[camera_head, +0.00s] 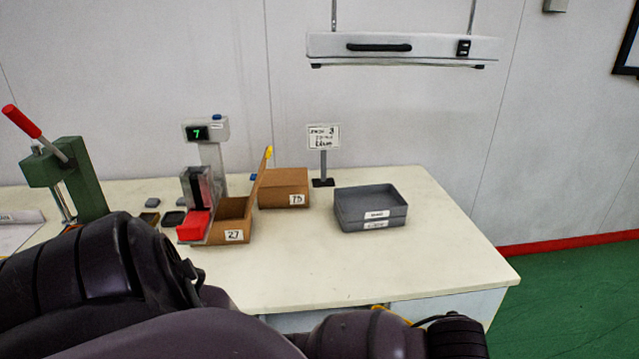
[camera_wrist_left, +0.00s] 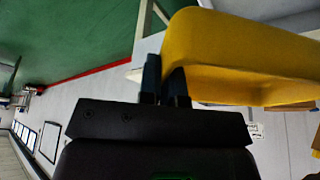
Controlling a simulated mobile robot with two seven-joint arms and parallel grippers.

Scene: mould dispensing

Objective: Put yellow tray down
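The yellow tray (camera_wrist_left: 235,55) fills the upper right of the left wrist view, tilted in that picture. My left gripper (camera_wrist_left: 166,75) has its two dark fingers at the tray's near end, with the tray's wall between them. In the head view my dark arm links cover the lower part of the picture. The left gripper and the bulk of the tray do not show there. A thin yellow strip (camera_head: 378,309) shows at the bottom; I cannot tell if it is part of the tray. My right gripper is not in view.
On the cream table (camera_head: 440,250) stand a grey tray (camera_head: 370,220), a box marked 27 (camera_head: 234,236), a box marked 75 (camera_head: 297,201), a red piece (camera_head: 193,227), a display reading 7 (camera_head: 197,133) and a green press (camera_head: 78,175). The front middle and right are clear.

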